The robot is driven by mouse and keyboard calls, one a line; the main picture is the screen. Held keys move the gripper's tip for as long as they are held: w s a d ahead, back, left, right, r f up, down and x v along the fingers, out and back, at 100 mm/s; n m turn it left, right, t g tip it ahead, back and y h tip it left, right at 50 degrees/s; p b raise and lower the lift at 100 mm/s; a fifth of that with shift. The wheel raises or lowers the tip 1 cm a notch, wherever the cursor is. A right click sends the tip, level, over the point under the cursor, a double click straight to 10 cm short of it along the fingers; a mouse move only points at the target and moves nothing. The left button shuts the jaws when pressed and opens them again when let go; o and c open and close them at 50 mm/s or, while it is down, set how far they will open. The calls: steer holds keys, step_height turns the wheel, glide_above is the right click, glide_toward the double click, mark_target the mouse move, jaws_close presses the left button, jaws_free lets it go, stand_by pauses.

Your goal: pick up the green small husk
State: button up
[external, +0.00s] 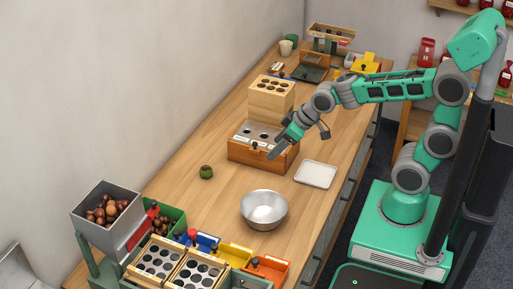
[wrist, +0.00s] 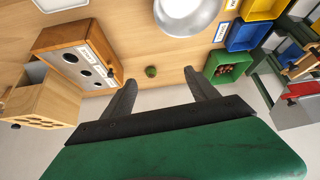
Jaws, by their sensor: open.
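The small green husk (external: 206,172) sits alone on the wooden table, left of the wooden box in the external view. In the wrist view the husk (wrist: 151,71) is a small round green thing, beyond the fingertips and between their lines. My gripper (external: 276,154) is in the air near the front of the wooden box, apart from the husk and to its right in the external view. In the wrist view my gripper (wrist: 161,75) has its two dark fingers spread wide with nothing between them.
A steel bowl (external: 264,209) and a white tray (external: 316,174) stand near the husk. The wooden box (external: 240,154) with round holes is behind. A grey hopper (external: 100,229) of chestnuts and coloured bins (external: 236,256) fill the near end. The table around the husk is clear.

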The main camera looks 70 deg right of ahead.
steer(key=w+d+f+t+b, duration=0.25)
steer(key=w+f+b, duration=0.45)
steer(key=w+f, duration=0.75)
steer(key=t+b, duration=0.3)
steer(key=t, duration=0.1)
glide_toward(211, 170)
steer(key=w, duration=0.1)
steer(key=w+f, duration=0.1)
steer(key=w, duration=0.1)
steer(key=shift+w+d+f+y, duration=0.15)
steer(key=shift+w+f+y, duration=0.05)
steer(key=shift+y, duration=0.2)
steer(key=x, duration=0.7)
steer(key=shift+w+p, duration=0.2)
steer(key=shift+p, duration=0.1)
steer(key=c, duration=1.4)
steer(key=shift+c, duration=0.2)
